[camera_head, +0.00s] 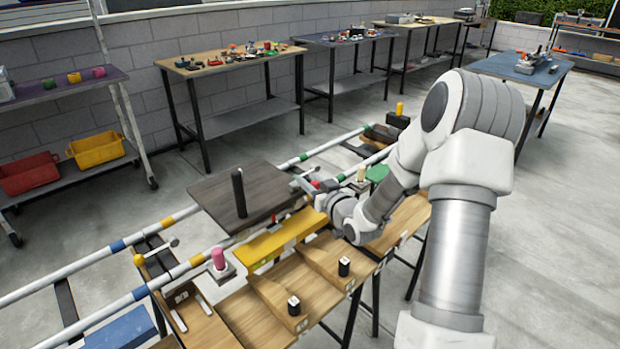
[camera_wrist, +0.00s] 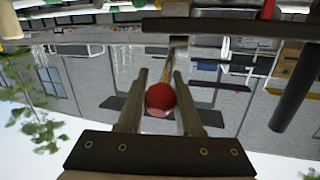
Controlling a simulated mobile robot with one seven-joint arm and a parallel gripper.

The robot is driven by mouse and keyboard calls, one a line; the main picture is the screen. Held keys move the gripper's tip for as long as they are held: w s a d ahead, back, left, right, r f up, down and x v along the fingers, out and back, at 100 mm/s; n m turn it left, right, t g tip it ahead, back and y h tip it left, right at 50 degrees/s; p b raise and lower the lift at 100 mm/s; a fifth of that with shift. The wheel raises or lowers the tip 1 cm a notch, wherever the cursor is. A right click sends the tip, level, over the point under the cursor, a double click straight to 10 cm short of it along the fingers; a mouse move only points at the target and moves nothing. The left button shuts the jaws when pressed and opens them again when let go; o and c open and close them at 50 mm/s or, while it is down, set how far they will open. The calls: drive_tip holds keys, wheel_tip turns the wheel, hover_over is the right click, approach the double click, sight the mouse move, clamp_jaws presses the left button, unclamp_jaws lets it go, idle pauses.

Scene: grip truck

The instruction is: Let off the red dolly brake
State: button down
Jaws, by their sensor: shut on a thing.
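The red ball knob (camera_wrist: 160,97) of the brake lever sits between my gripper's two fingers in the wrist view. A thin rod runs from behind it toward the dark dolly deck (camera_wrist: 215,27). My gripper (camera_wrist: 160,80) is shut on the knob. In the head view, my gripper (camera_head: 316,190) is at the right edge of the dark dolly deck (camera_head: 215,187), where a small patch of red (camera_head: 316,185) shows. A black post (camera_head: 239,192) stands upright on the deck. My wrist hides most of the lever there.
The deck sits over two rails (camera_head: 178,272) with coloured bands. A green piece (camera_head: 377,172) is behind my wrist. Worktables (camera_head: 225,55) stand along the wall.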

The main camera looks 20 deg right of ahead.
drive_tip(key=w+r+g+p, duration=0.1)
drive_tip(key=g+p, duration=0.1)
drive_tip(key=p, duration=0.1)
drive_tip(key=w+a+r+g+h+p, duration=0.1)
drive_tip(key=g+p, duration=0.1)
drive_tip(key=p, duration=0.1)
drive_tip(key=r+n+g+p, duration=0.1)
drive_tip(key=g+p, duration=0.1)
drive_tip(key=p, duration=0.2)
drive_tip(key=shift+w+a+g+h, duration=0.15)
drive_tip(key=shift+w+g+h, duration=0.15)
drive_tip(key=shift+w+h, duration=0.1)
drive_tip(key=w+g+p, duration=0.1)
drive_tip(key=p, duration=0.1)
drive_tip(key=g+h+p, duration=0.1)
drive_tip(key=g, duration=0.1)
drive_tip(key=shift+w+a+n+p, duration=0.3)
drive_tip(key=shift+w+n+p, duration=0.05)
drive_tip(key=shift+n, duration=0.05)
drive_tip(key=shift+w+a+f+g+h+p, duration=0.15)
drive_tip(key=shift+w+g+h+p, duration=0.1)
drive_tip(key=shift+g+p, duration=0.3)
drive_tip(key=shift+w+a+f+g+h+p, duration=0.15)
drive_tip(key=shift+w+g+p, duration=0.15)
drive_tip(key=shift+g, duration=0.35)
drive_tip(key=shift+d, duration=0.1)
drive_tip(key=c, duration=0.6)
unclamp_jaws()
drive_tip(key=shift+f, duration=0.1)
